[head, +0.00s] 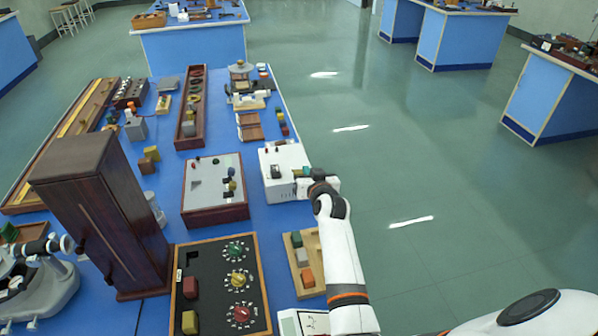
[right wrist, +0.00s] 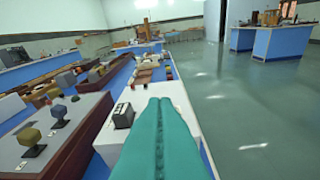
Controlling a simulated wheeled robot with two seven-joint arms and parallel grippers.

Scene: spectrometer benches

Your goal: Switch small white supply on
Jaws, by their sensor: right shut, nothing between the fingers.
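The small white supply (head: 284,156) is a white box near the right edge of the blue bench, with a dark rocker-like part (head: 275,171) on its top and a small red part at its back left. My right gripper (head: 302,172) is shut and empty, with its teal fingers over the right part of the box. In the right wrist view the shut fingers (right wrist: 160,110) point forward over the white top, and the dark part (right wrist: 123,116) stands just left of them, apart in the picture. The fingers hide part of the box. The switch position cannot be told.
Left of the supply is a dark wooden box with a grey panel (head: 212,183). A black panel with coloured knobs (head: 221,287) and a wooden tray of blocks (head: 305,262) lie nearer. A tall brown cabinet (head: 98,215) stands left.

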